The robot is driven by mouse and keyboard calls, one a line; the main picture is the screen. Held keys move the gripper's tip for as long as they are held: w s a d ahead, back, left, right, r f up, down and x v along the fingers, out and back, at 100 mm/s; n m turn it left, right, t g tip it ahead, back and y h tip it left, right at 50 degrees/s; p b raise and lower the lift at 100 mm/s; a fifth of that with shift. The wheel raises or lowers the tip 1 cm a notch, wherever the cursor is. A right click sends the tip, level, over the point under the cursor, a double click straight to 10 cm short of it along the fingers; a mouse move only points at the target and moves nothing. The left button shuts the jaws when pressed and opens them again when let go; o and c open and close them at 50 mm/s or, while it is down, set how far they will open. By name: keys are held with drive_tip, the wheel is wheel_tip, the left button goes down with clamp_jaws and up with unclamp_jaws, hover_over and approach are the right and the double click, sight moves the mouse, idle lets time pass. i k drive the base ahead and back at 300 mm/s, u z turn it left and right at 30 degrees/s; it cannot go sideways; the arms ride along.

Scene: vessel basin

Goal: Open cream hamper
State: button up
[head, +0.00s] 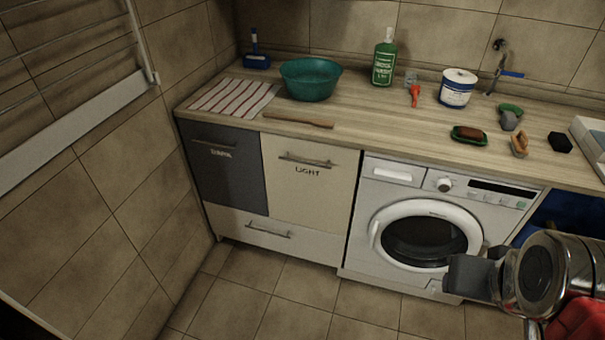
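The cream hamper (308,200) is a cream front panel labelled LIGHT, set under the worktop in the head view. It has a horizontal metal bar handle (306,162) near its top. The panel looks closed, in line with its neighbours. My gripper (478,272) is at the lower right, in front of the washing machine. It is well to the right of the cream hamper and apart from it. The gripper's dark fingers are seen at an angle, so its opening cannot be made out.
A dark grey hamper (225,178) adjoins on the left, with a white drawer (275,237) below. The washing machine (435,220) stands on the right. A wooden stick (298,121) lies near the worktop edge above the cream panel. The tiled floor (290,292) in front looks clear.

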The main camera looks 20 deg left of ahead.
sight(310, 184)
drive_tip(key=k, duration=1)
drive_tip(key=u, duration=0.25)
drive_tip(key=i, duration=0.4)
drive_tip(key=u, duration=0.65)
drive_tip(key=i, duration=1.7)
drive_tip(key=z, duration=0.3)
